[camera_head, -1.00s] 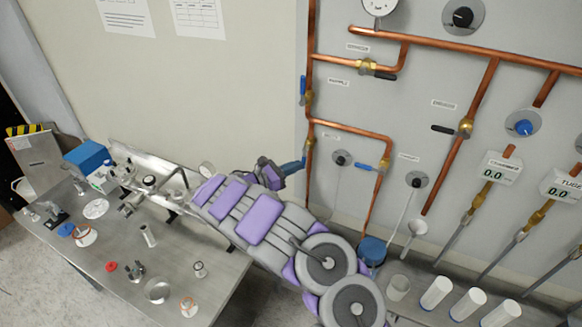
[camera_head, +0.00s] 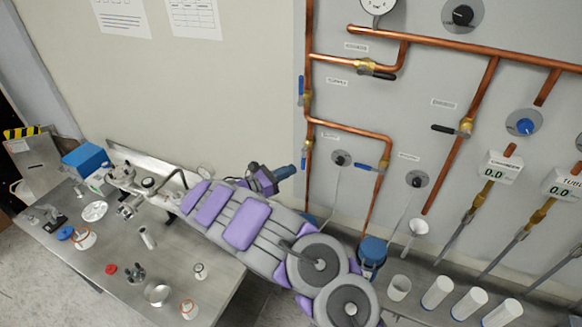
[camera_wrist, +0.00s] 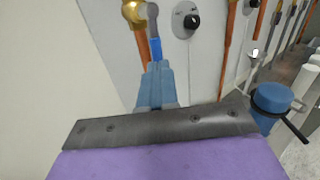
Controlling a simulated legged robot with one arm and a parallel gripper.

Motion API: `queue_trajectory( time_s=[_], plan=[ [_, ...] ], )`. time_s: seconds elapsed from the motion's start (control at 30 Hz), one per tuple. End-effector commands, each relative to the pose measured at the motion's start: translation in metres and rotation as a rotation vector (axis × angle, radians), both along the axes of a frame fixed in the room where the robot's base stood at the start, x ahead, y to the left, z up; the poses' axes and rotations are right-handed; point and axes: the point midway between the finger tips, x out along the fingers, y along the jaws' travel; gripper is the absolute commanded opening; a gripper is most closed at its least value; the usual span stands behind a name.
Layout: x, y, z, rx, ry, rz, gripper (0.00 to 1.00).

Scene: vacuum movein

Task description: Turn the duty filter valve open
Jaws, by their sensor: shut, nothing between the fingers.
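My gripper (camera_head: 287,172), with blue fingers, is shut and empty. It is just left of a brass valve (camera_head: 309,143) on the leftmost copper pipe. That valve's blue handle (camera_head: 304,157) hangs down, roughly along the pipe. In the wrist view my fingers (camera_wrist: 156,72) point up at the blue handle (camera_wrist: 155,50), with the brass body (camera_wrist: 134,12) above it. Whether they touch it is not clear. Another blue-handled valve (camera_head: 383,165) sits to the right, its handle across the pipe. The labels are too small to read, so I cannot tell which is the duty filter valve.
Higher up are a blue-handled valve (camera_head: 306,97) and black-handled valves (camera_head: 365,67) and (camera_head: 466,126). Black knobs (camera_head: 341,159) and a blue pump-like part (camera_head: 373,250) are nearby. A metal table (camera_head: 110,255) with small parts stands left. White cylinders (camera_head: 436,292) stand lower right.

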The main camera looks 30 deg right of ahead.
Motion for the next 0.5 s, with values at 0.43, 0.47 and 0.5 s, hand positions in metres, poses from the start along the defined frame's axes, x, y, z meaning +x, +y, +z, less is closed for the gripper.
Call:
queue_trajectory(
  time_s=[0.43,0.47,0.5],
  plan=[
    [-0.007,0.081,0.001,0.009,-0.001,0.003,0.0],
    [-0.008,0.084,0.0,0.01,-0.001,0.003,0.0],
    [-0.008,0.087,0.0,0.01,-0.001,0.002,0.0]
  ],
)
